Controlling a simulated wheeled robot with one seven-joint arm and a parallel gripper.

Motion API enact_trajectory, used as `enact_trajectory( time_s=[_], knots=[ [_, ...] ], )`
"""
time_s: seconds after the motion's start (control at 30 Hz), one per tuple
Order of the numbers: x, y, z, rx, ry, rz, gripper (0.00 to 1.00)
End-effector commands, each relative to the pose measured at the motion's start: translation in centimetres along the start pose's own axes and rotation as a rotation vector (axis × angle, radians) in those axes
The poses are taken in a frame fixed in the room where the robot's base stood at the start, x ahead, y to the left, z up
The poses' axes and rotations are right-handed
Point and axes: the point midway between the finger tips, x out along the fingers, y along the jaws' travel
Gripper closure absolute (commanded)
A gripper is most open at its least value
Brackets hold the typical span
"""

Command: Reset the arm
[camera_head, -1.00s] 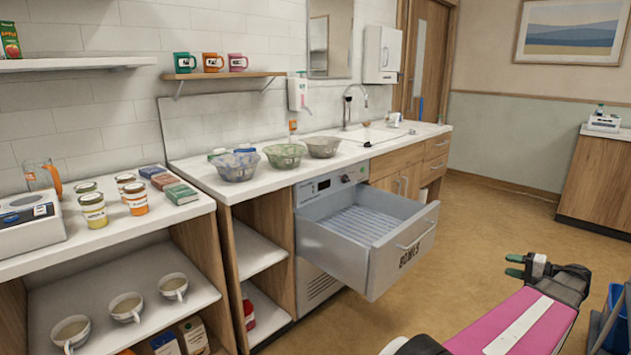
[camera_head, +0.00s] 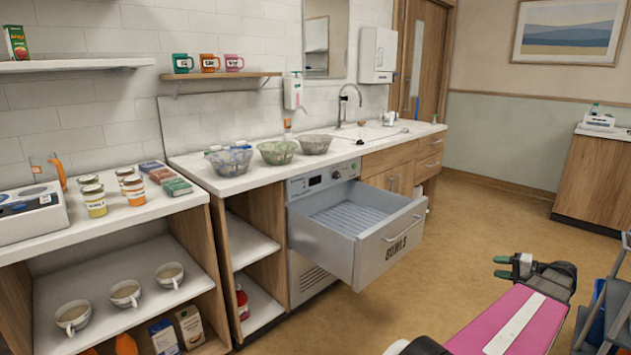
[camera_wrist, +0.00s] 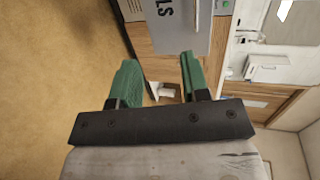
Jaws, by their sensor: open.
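My gripper (camera_head: 508,268) has green fingers and is at the lower right in the head view, on the end of my pink arm. It is over open floor, to the right of the open drawer and apart from it. In the wrist view my gripper (camera_wrist: 158,80) shows its two green fingers spread apart with nothing between them. The grey drawer (camera_head: 385,255), marked BOWLS, is pulled out from under the counter and is empty. The same drawer front shows in the wrist view (camera_wrist: 183,30), beyond the fingers.
Glass bowls (camera_head: 277,152) stand on the counter (camera_head: 215,181) above the drawer. A shelf unit at left holds jars, boxes and cups (camera_head: 125,292). A blue bin (camera_head: 598,310) is at the right edge, close to my arm. The floor (camera_head: 470,215) beyond the drawer is clear.

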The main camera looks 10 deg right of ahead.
Motion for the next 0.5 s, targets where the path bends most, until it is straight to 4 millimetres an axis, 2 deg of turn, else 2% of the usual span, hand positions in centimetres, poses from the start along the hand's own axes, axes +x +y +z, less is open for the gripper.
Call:
enact_trajectory(
  time_s=[0.27,0.5],
  knots=[
    [5.9,0.2,2.3,0.006,-0.073,0.107,0.58],
    [14.1,0.8,6.4,-0.008,-0.177,0.281,0.58]
  ],
)
